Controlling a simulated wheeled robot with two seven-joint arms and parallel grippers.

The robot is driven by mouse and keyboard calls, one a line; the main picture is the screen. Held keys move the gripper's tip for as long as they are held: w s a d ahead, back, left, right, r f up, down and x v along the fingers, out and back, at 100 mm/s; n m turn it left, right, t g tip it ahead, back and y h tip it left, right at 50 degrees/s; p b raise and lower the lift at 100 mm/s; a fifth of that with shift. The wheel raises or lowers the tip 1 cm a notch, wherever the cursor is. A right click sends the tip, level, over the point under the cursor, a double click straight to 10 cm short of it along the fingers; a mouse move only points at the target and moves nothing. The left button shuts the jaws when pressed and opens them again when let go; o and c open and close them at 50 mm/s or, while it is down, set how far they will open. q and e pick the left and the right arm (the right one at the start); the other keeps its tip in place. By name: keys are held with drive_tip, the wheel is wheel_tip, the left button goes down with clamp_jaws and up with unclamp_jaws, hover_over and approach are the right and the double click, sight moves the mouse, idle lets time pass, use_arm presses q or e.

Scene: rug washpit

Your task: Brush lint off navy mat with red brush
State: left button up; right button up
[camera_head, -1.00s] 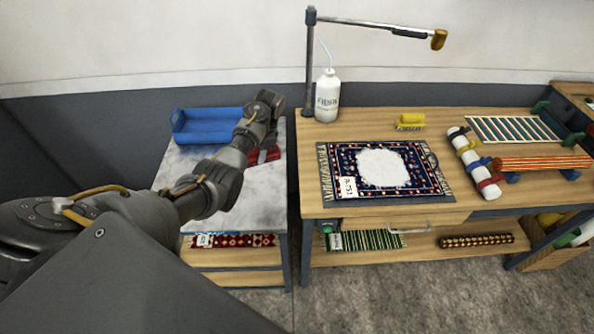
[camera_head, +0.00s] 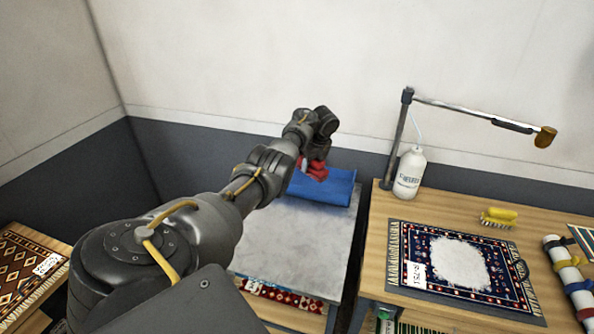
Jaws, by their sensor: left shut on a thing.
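The navy mat (camera_head: 407,244) with a patterned border lies flat on the wooden table at right. A large white patch covers its middle, and a white tag sits at its left end. My left gripper (camera_head: 320,150) is shut on the red brush (camera_head: 314,171), at the back of the grey-topped table. The gripper hides part of the brush. The brush shows in front of a blue folded-looking item (camera_head: 330,190); I cannot tell whether they touch. My left gripper is well to the left of the mat. My right gripper is not in view.
A white bottle (camera_head: 409,175) and a lamp-like post (camera_head: 397,140) with a long arm stand behind the mat. A yellow brush (camera_head: 498,216) lies behind it, and a strapped white roll (camera_head: 568,272) to its right. The grey tabletop (camera_head: 300,245) is largely clear.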

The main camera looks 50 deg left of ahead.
use_arm(q)
drive_tip(key=w+d+r+m+t+h, duration=0.15)
drive_tip(key=w+d+m, duration=0.25)
drive_tip(key=d+m, duration=0.4)
drive_tip(key=w+d+r+m+t+h, duration=0.1)
drive_tip(key=w+d+m+t, duration=0.15)
drive_tip(key=d+m, duration=0.55)
drive_tip(key=s+d+r+m+g+h, duration=0.1)
drive_tip(key=s+d+r+m, duration=0.1)
drive_tip(key=s+d+m, duration=0.5)
drive_tip(key=s+d+r+m+g+h, duration=0.1)
drive_tip(key=s+d+r+m+g, duration=0.2)
drive_tip(key=d+m, duration=0.75)
drive_tip(key=s+d+r+m+h, duration=0.2)
drive_tip(key=s+d+m, duration=0.4)
drive_tip(key=d, duration=0.7)
drive_tip(key=s+a+f+m+g+y, duration=0.1)
drive_tip(key=s+a+f+m+g, duration=0.25)
drive_tip(key=s, duration=0.55)
drive_tip(key=a+f+m+t+b, duration=0.1)
drive_tip(key=a+f+b, duration=0.2)
drive_tip(key=f+b, duration=1)
drive_tip(key=shift+s+t+b, duration=0.35)
drive_tip(key=shift+b, duration=0.4)
